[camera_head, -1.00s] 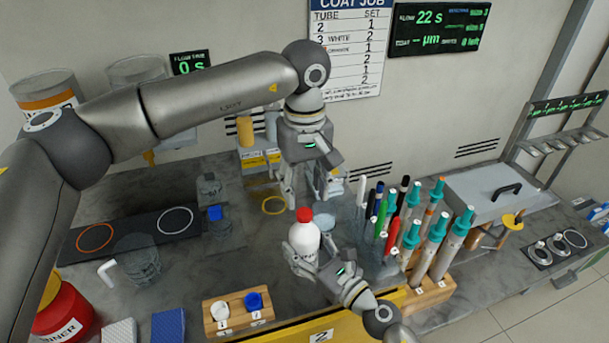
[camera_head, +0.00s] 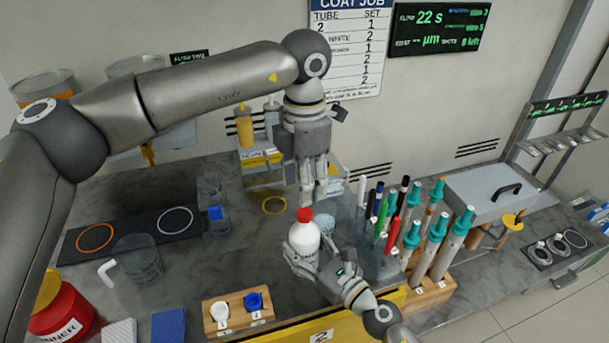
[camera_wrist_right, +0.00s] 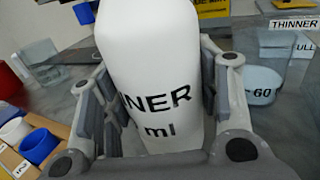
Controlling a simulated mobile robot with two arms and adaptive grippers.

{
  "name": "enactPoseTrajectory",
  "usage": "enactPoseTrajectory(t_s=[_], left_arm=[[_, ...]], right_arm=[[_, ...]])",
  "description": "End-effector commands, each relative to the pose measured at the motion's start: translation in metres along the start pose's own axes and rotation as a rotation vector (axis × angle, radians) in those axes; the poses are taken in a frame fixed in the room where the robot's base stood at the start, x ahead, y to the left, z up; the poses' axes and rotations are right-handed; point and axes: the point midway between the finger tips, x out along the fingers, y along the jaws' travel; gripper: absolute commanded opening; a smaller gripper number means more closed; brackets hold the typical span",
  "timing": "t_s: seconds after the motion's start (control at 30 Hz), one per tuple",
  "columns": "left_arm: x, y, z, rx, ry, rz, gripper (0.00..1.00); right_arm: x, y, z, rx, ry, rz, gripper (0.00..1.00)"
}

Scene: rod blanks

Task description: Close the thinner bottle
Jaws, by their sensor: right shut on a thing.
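The thinner bottle (camera_head: 304,239) is white with a red cap (camera_head: 305,214) on its top, and it stands upright near the counter's front middle. My right gripper (camera_head: 302,253) is shut around its body from the front right. In the right wrist view the bottle (camera_wrist_right: 155,70) fills the middle between the fingers, with part of its lettering readable; its top is out of frame. My left gripper (camera_head: 314,192) points down just behind and above the red cap, apart from it. Its fingers look close together, but whether they are shut is unclear.
A wooden holder (camera_head: 238,322) with a white and a blue cap sits at front left. A rack of pens and teal-capped tubes (camera_head: 437,245) stands close on the right. A glass beaker (camera_head: 138,262) and a red thinner container (camera_head: 66,312) are at left.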

Motion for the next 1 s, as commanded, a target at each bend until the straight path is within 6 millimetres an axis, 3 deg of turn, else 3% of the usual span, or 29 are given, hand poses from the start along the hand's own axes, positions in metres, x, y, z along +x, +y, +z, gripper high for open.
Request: enactPoseTrajectory(t_s=[0.5,0.7,1.0], left_arm=[[-0.0073,-0.0002,0.0,-0.822,0.0,0.0,0.45],[-0.0084,-0.0004,0.0,-0.974,0.0,0.0,0.45],[-0.0085,-0.0004,0.0,-1.005,0.0,0.0,0.45]], right_arm=[[0.0,-0.0002,-0.0002,0.0,0.0,0.0,0.0],[0.0,-0.0001,-0.0002,0.0,0.0,0.0,0.0],[-0.0001,-0.0001,-0.0002,0.0,0.0,0.0,0.0]])
